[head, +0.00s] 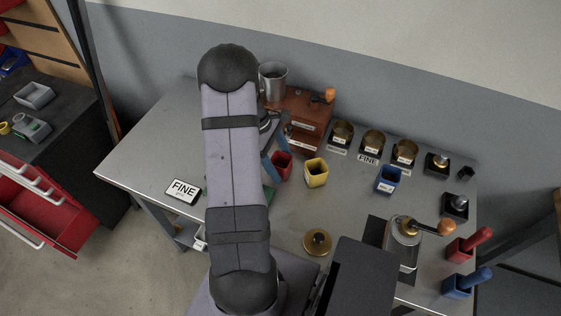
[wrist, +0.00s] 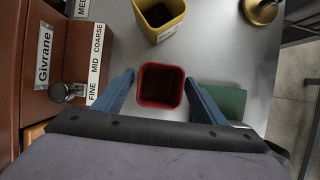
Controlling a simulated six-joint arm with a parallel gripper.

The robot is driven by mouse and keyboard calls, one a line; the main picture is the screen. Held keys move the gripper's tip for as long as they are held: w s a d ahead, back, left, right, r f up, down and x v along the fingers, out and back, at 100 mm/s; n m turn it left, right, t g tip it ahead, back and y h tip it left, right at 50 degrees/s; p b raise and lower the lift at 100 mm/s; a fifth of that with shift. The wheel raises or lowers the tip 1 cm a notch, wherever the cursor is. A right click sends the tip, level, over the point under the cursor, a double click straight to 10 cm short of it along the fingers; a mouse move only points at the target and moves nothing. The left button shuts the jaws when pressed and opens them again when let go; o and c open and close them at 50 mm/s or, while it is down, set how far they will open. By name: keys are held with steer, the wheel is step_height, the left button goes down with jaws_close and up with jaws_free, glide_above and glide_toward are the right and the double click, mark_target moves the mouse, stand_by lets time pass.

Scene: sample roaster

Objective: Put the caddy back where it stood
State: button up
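A small red square caddy (head: 283,171) stands upright on the grey metal table, beside the brown cabinet. In the wrist view the red caddy (wrist: 160,87) sits between the two blue fingers of my gripper (wrist: 160,98), with a gap on each side. The inside of the caddy looks dark. My gripper (head: 276,152) is open and partly hidden by my arm in the head view. A yellow caddy (head: 316,173) with dark contents and a white label stands to the right of the red one. A blue caddy (head: 389,180) with a label stands further right.
The brown cabinet (head: 300,112) is close behind my gripper, with a metal cup (head: 273,80) on it. A green pad (wrist: 222,104) lies beside the right finger.

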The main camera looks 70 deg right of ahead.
steer(key=shift+r, duration=0.1)
steer(key=b+v, duration=0.2)
steer(key=v, duration=1)
steer(key=shift+b, duration=0.3)
steer(key=shift+w, duration=0.1)
steer(key=w+a+f+t+b, duration=0.1)
steer(key=w+a+t+b, duration=0.3)
steer(key=w, duration=0.5)
steer(key=w+a+f+t+b, duration=0.2)
steer(key=w+a+t+b, duration=0.1)
steer(key=w+a, duration=0.5)
steer(key=a+g+p, duration=0.1)
steer(key=a+p, duration=0.3)
steer(key=a, duration=1.1)
steer(key=s+a+g+p, duration=0.1)
steer(key=s+a+p, duration=0.2)
steer(key=s+a, duration=0.7)
steer(key=shift+a+f, duration=0.45)
steer(key=shift+a, duration=0.75)
